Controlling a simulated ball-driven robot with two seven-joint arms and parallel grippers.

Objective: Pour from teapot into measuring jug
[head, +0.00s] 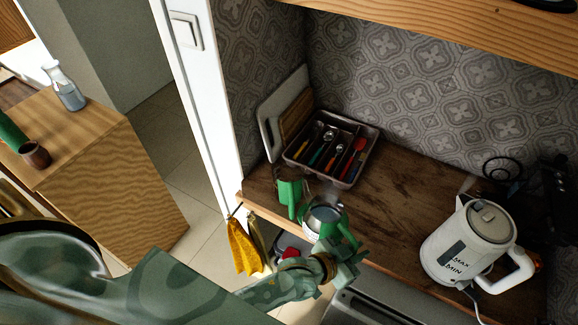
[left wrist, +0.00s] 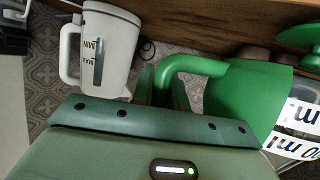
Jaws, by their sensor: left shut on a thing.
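The green teapot (left wrist: 245,100) fills the right of the left wrist view, its curved handle running down toward my gripper. In the head view its bright green (head: 343,230) shows just beyond my left gripper (head: 345,248), which is shut on it. A clear measuring jug with white "ml" labels (left wrist: 300,117) stands behind and beside the teapot in the left wrist view, partly hidden by it. In the head view, a round, grey-looking vessel (head: 321,214), apparently the jug, sits at the counter's front edge. Whether anything flows is not visible. My right gripper is not in view.
A white kettle (head: 470,243) stands at the right of the wooden counter (head: 400,205). A cutlery tray (head: 333,148) and cutting boards (head: 285,115) are at the back left. A green item (head: 288,196) stands left of the jug. Yellow cloth (head: 245,247) hangs at the front.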

